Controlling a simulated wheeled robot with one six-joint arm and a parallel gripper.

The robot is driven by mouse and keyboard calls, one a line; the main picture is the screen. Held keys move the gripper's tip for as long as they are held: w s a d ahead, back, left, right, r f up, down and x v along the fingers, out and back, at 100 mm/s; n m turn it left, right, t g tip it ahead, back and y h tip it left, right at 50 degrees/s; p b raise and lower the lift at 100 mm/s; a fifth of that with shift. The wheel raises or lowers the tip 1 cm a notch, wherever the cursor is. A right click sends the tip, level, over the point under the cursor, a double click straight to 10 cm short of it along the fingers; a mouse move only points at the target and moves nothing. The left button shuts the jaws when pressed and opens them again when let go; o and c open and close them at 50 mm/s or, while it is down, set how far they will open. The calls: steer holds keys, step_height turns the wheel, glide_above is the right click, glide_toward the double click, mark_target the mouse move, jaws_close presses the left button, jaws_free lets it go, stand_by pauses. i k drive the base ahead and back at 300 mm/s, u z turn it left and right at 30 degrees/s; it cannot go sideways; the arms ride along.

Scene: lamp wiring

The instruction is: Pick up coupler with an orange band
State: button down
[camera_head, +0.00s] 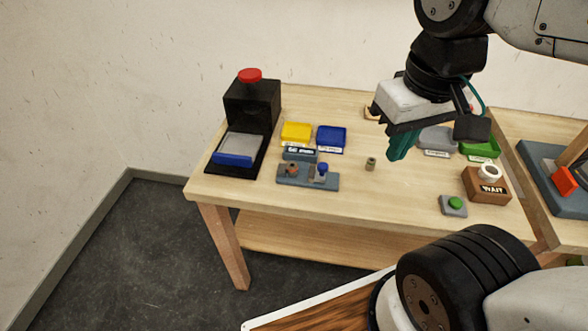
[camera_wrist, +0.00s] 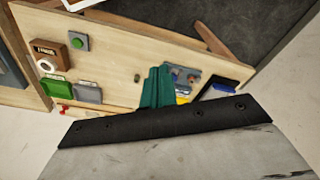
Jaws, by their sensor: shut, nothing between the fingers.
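A small olive-brown cylinder (camera_head: 370,163), which looks like a coupler, stands alone on the bare tabletop. It also shows as a small dark spot in the wrist view (camera_wrist: 137,77). I cannot make out an orange band on it. A second small brownish-orange piece (camera_head: 292,169) sits on the blue-grey block at the left; I cannot tell whether it is a coupler. My gripper (camera_head: 396,156) has green fingers, which are shut and empty. It hangs above the table, to the right of the lone cylinder. The fingers also show in the wrist view (camera_wrist: 157,88).
The blue-grey block (camera_head: 310,182) also holds a blue-topped piece. Yellow (camera_head: 296,132) and blue (camera_head: 331,137) trays lie behind it. A black box with a red button (camera_head: 250,76) stands at the left. A brown WAIT block (camera_head: 486,188) and green button (camera_head: 455,203) stand right.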

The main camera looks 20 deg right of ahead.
mark_target(292, 167)
steer(key=z, duration=2.6)
steer(key=k, duration=1.6)
steer(key=u, duration=2)
steer(key=i, duration=0.5)
steer(key=u, duration=0.15)
